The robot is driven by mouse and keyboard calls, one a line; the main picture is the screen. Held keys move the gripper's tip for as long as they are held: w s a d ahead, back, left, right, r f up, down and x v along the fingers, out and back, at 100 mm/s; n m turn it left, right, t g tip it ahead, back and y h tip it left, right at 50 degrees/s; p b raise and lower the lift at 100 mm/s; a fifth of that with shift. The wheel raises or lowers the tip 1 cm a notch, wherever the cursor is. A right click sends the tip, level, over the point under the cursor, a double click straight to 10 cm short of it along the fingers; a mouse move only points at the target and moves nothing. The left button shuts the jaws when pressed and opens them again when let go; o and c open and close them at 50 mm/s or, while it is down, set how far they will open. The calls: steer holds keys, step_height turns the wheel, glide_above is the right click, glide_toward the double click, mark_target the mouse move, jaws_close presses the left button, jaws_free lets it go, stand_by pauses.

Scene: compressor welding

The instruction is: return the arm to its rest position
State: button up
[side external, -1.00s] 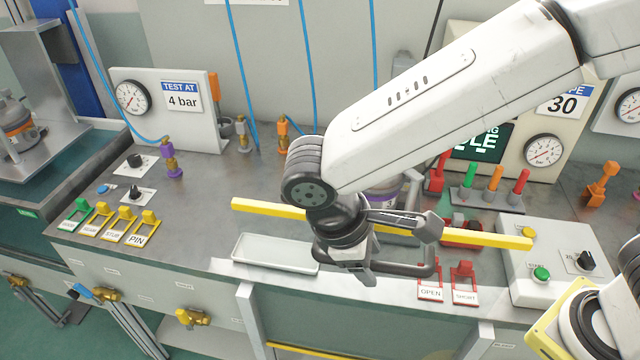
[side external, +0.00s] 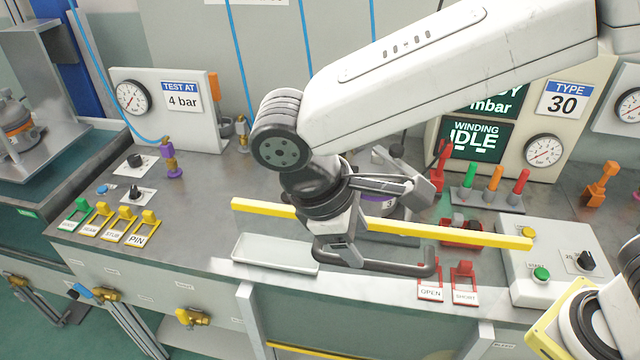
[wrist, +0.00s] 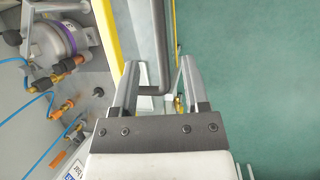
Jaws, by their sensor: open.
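My gripper (side external: 345,250) is above the front edge of the bench, close to a dark bar handle (side external: 400,268). In the wrist view my gripper (wrist: 157,75) has its two fingers spread apart. The dark handle (wrist: 147,40) appears between or beneath the fingers there; I cannot tell whether it touches them. Nothing is seen held. The lower part of the fingers is partly hidden in the side view.
A yellow bar (side external: 450,233) runs across the bench front. A compressor with a purple band (wrist: 65,30) stands behind it. A shallow tray (side external: 275,252) lies left of my gripper. Red OPEN and SHORT switches (side external: 447,285) and a control box (side external: 555,262) are at right.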

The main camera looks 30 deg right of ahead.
mark_target(366, 264)
steer(key=x, duration=0.7)
steer(key=shift+w+a, duration=0.15)
steer(key=shift+a, duration=0.05)
steer(key=shift+f, duration=1.1)
steer(key=shift+r, duration=0.1)
steer(key=shift+r, duration=0.8)
steer(key=v, duration=0.9)
steer(key=shift+d+r, duration=0.2)
steer(key=shift+r, duration=0.05)
steer(key=shift+s+f, duration=0.2)
